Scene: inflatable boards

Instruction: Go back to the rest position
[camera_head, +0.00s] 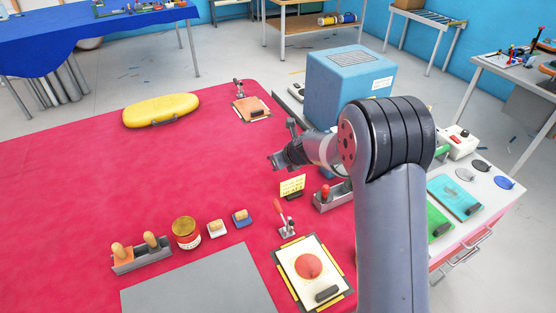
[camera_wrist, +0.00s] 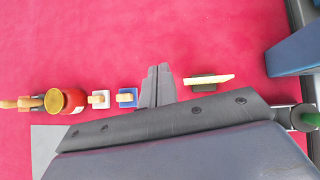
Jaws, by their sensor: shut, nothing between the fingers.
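My gripper (camera_head: 274,161) is held in the air above the red table (camera_head: 190,180), near the middle of the head view, pointing left. In the wrist view its two grey fingers (camera_wrist: 158,72) lie together with nothing between them. My arm reaches in from the lower right. No object is in my grip.
A blue box machine (camera_head: 338,80) stands behind my arm. A yellow case (camera_head: 161,110) lies at the far left. The table's left is clear.

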